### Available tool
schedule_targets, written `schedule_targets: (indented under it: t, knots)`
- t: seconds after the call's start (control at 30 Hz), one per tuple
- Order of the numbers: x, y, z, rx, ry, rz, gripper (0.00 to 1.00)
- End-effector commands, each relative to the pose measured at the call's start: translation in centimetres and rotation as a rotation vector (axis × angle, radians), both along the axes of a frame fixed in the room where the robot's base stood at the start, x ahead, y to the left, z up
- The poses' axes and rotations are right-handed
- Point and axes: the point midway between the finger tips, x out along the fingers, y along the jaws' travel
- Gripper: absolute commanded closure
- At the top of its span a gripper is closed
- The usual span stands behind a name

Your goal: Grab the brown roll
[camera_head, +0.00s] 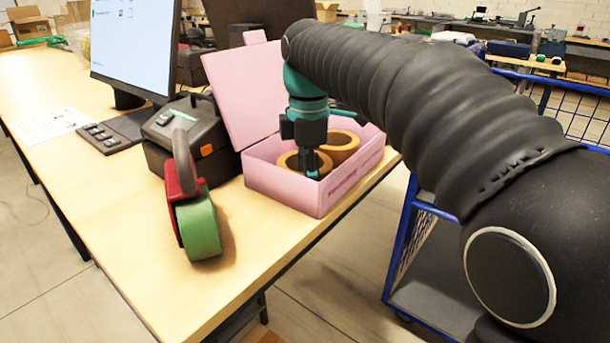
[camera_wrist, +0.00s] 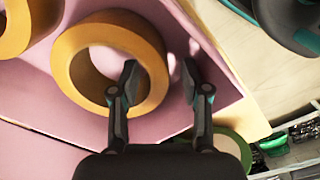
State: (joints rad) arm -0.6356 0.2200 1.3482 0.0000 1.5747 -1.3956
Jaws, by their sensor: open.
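Two brown rolls lie inside an open pink box on the table; the near one (camera_head: 287,161) is at the left and the far one (camera_head: 346,155) is at the right. My gripper (camera_head: 313,173) points down into the box at the near roll's right side. In the wrist view, my open gripper (camera_wrist: 160,78) has one fingertip over the hole edge of a brown roll (camera_wrist: 75,72) and the other outside its rim. The ring wall shows between them; contact cannot be told. Part of the other roll (camera_wrist: 14,30) shows at the upper left.
The pink box (camera_head: 278,187) has its lid (camera_head: 243,90) raised at the back left. A red tape dispenser with a green roll (camera_head: 198,225) and a dark printer (camera_head: 190,140) stand left of it. A blue cart (camera_head: 425,208) is beyond the table's right edge.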

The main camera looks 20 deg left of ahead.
Motion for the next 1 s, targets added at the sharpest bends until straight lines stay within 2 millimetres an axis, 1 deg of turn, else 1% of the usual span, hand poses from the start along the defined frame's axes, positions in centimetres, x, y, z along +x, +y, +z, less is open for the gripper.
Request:
schedule_targets:
  t: [0.07,0.27,0.3,0.37,0.4,0.47,0.5,0.83,0.93,1.0]
  knots:
    - [0.0,0.0,-0.3,0.001,-0.002,0.0,0.54]
    - [0.0,0.0,-0.3,0.001,-0.002,-0.001,0.54]
    - [0.0,0.0,-0.3,0.001,-0.002,-0.001,0.59]
    - [0.0,0.0,-0.3,0.001,-0.002,-0.001,0.74]
    - [0.0,0.0,-0.3,0.001,-0.002,-0.001,0.84]
    - [0.0,0.0,-0.3,0.001,-0.002,-0.001,0.99]
    - [0.0,0.0,-0.3,0.001,-0.002,-0.001,1.0]
    - [0.0,0.0,-0.1,0.001,-0.002,-0.001,1.0]
    - [0.0,0.0,0.6,0.001,-0.002,-0.001,1.0]
    - [0.1,0.0,1.7,0.003,-0.004,-0.001,1.0]
